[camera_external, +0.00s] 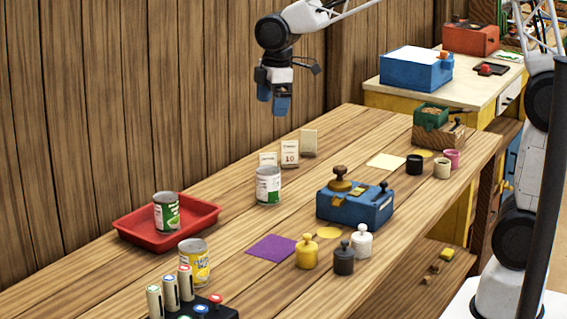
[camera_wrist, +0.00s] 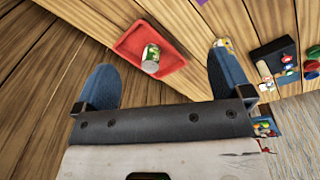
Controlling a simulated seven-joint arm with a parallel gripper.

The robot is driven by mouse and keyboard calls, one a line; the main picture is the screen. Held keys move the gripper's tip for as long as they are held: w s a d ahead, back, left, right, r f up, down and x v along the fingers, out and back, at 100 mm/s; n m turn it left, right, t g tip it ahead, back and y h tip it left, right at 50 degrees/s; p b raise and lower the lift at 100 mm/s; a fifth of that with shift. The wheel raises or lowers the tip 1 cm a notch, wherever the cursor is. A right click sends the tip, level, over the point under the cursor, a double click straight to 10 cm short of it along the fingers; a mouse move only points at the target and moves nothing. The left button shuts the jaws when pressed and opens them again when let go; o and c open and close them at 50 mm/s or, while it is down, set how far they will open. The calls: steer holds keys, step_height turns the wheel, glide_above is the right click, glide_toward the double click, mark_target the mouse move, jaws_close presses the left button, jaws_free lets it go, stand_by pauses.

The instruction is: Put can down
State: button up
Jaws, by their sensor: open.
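A green-and-white can (camera_external: 166,212) stands in the red tray (camera_external: 205,222) at the left of the table. Another green-and-white can (camera_external: 268,186) stands on the bare wood in the middle. A yellow-and-white can (camera_external: 194,263) stands in front of the tray. My gripper (camera_external: 273,108) is above the back of the table, open and empty, apart from all the cans. In the wrist view, the blue fingers of my gripper (camera_wrist: 158,80) are spread wide. Between and beyond them show the red tray (camera_wrist: 130,42) and the can in it (camera_wrist: 151,59).
A blue box with a brown knob (camera_external: 355,207) stands at the middle right. Yellow, black and white weights (camera_external: 344,258) stand in front of it. A purple mat (camera_external: 272,247) lies nearby. Small cards (camera_external: 290,153) stand behind the middle can. A marker rack (camera_external: 190,300) is at the front left.

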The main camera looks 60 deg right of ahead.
steer(key=s+d+m, duration=0.3)
steer(key=s, duration=0.8)
steer(key=s+d+f+m+t, duration=0.1)
steer(key=s+d+m, duration=0.3)
steer(key=s, duration=0.8)
steer(key=s+d+m, duration=0.3)
steer(key=s+m, duration=0.1)
steer(key=s, duration=0.8)
steer(key=shift+s+d+f, duration=0.15)
steer(key=shift+f, duration=0.05)
